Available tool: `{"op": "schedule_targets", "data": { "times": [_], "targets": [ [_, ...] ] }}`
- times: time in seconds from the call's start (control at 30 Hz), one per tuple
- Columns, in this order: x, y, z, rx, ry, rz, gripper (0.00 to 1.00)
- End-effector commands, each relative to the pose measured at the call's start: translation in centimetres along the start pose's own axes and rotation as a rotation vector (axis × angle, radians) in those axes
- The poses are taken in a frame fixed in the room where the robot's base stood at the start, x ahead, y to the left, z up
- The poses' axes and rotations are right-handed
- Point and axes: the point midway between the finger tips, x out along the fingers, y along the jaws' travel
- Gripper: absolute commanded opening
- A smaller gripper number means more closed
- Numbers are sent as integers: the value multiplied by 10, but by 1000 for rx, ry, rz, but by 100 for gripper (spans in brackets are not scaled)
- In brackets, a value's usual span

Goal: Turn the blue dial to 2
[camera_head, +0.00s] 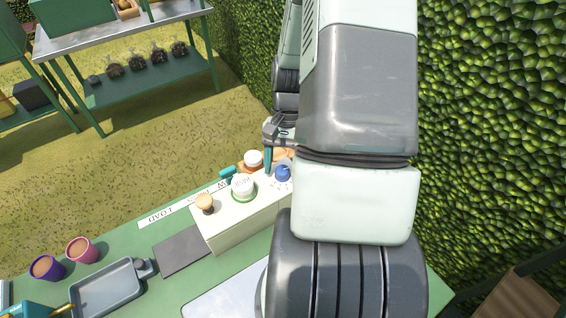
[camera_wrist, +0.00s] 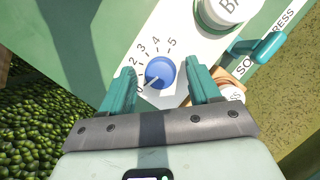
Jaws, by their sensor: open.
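The blue dial (camera_wrist: 160,72) sits on the white top of a box, with the numbers 0 to 5 printed in an arc around it. A pale pointer mark on the dial appears to face the 0 end of the arc. My gripper (camera_wrist: 160,80) is open, and in the wrist view its two teal fingers stand either side of the dial, with a gap on both sides. I cannot tell how far above the box top the tips are. In the head view the dial (camera_head: 283,173) shows beside a teal finger of my gripper (camera_head: 268,162); my arm hides part of the box.
On the box (camera_head: 225,232) are a white round button (camera_head: 242,186) and a wooden knob (camera_head: 205,204). A teal lever (camera_wrist: 258,47) stands near the dial. A grey tray (camera_head: 108,290) and two pots are left on the green table. A hedge (camera_head: 490,120) rises at the right.

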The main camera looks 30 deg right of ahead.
Motion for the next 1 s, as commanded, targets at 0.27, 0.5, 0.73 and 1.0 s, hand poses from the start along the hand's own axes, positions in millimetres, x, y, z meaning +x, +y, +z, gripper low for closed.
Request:
{"op": "schedule_targets", "data": {
  "times": [0.27, 0.5, 0.73, 1.0],
  "targets": [
    [0, 0, 0, 0, 0, 0, 22],
    [-1, 0, 0, 5, 1, -2, 8],
    [-1, 0, 0, 63, 2, -27, 8],
    [-1, 2, 0, 244, 2, -102, 8]
  ]
}}
